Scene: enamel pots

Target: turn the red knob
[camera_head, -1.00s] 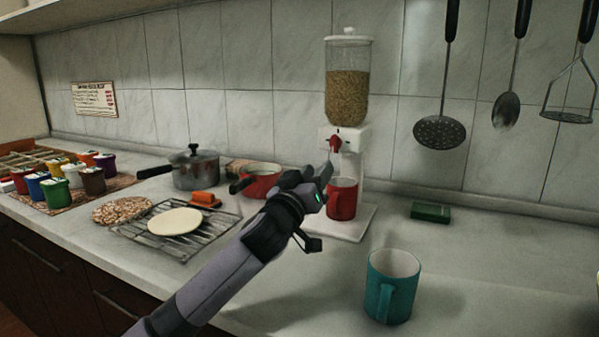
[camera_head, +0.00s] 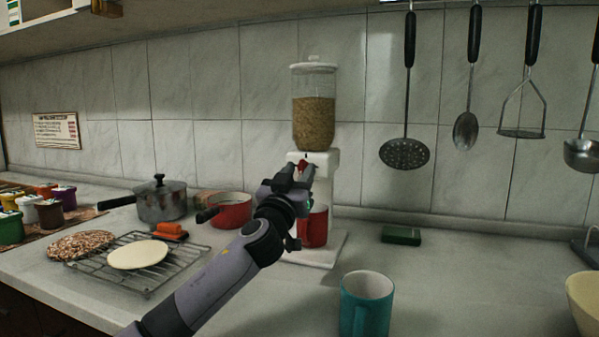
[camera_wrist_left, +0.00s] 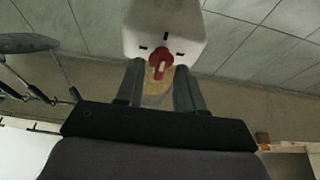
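The red knob (camera_head: 303,163) is on the front of the white grain dispenser (camera_head: 322,165), below its clear jar of grain. The knob also shows in the left wrist view (camera_wrist_left: 159,66), with a pale stripe on it. My left gripper (camera_head: 296,178) is at the dispenser's front, close to the knob. In the left wrist view its two fingers (camera_wrist_left: 160,82) are apart, one to each side of the knob's lower part; I cannot tell whether they touch it. My right gripper is not in view.
A red mug (camera_head: 313,228) stands on the dispenser's base, partly behind my left arm. A teal mug (camera_head: 366,305) stands at the front. A red pan (camera_head: 232,212) and a steel pot (camera_head: 160,203) are to the left. A green box (camera_head: 401,236) lies to the right.

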